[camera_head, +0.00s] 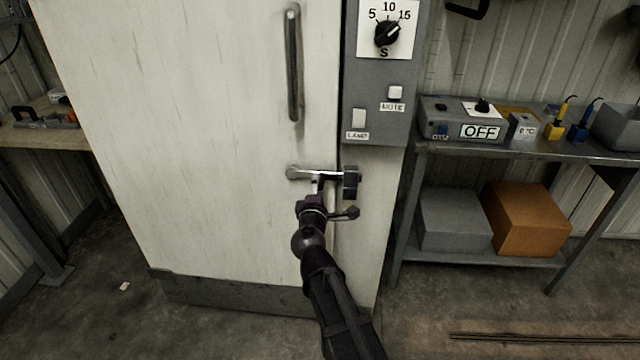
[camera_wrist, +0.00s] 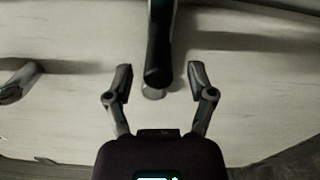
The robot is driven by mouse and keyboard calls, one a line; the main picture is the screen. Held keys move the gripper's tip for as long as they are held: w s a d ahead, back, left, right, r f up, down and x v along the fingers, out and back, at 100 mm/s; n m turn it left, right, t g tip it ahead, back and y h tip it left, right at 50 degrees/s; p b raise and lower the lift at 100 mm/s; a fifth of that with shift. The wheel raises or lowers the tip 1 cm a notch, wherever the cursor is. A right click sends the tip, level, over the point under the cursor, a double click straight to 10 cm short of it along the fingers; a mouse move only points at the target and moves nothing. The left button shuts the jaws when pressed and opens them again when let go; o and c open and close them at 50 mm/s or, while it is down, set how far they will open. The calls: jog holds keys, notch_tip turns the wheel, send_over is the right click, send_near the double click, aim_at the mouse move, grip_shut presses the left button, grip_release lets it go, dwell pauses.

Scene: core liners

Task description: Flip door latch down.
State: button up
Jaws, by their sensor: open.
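The door latch (camera_head: 325,174) is a metal bar lying roughly level across the right edge of the white door (camera_head: 220,130), with a rounded left end and a dark block at its right end. My gripper (camera_head: 334,197) is just below and in front of it in the head view, hiding part of the latch area. In the wrist view my gripper (camera_wrist: 160,74) has its two fingers spread. A dark, rod-like part (camera_wrist: 160,45), likely of the latch, reaches from the top between them, with gaps on both sides. I cannot tell whether anything touches.
A vertical door handle (camera_head: 292,65) is above the latch. A grey control panel (camera_head: 375,115) with a dial is at upper right. A shelf (camera_head: 480,262) at right holds a grey box (camera_head: 455,220) and a brown box (camera_head: 527,220). A workbench (camera_head: 45,135) stands at left.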

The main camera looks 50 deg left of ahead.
jog(key=v, duration=0.9)
dwell(0.5)
